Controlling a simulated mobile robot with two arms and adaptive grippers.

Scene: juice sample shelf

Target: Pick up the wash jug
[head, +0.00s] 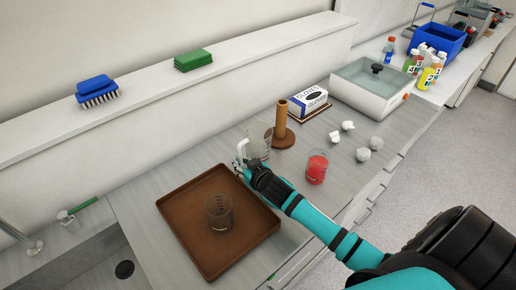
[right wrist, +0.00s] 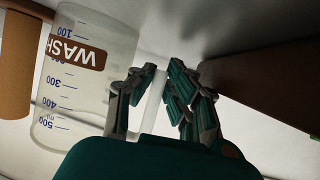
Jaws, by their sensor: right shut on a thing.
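The wash jug (head: 260,139) is a clear, pale jug with a light handle, upright over the counter just behind the tray's far right corner. In the right wrist view the jug (right wrist: 88,75) shows a brown WASH label and blue scale marks, upside down in the picture. My right gripper (head: 246,168) is at the jug's handle; in the right wrist view its fingers (right wrist: 158,88) are on either side of the handle, shut on it. I cannot tell whether the jug's base touches the counter. My left gripper is not in view.
A brown tray (head: 172,212) holds a clear beaker (head: 218,213). A beaker of red liquid (head: 317,168) stands right of my right gripper. A brown post on a round base (head: 282,123) is close behind the jug. Crumpled white balls (head: 363,154), a glove box (head: 308,101) and a lidded bin (head: 365,95) lie beyond.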

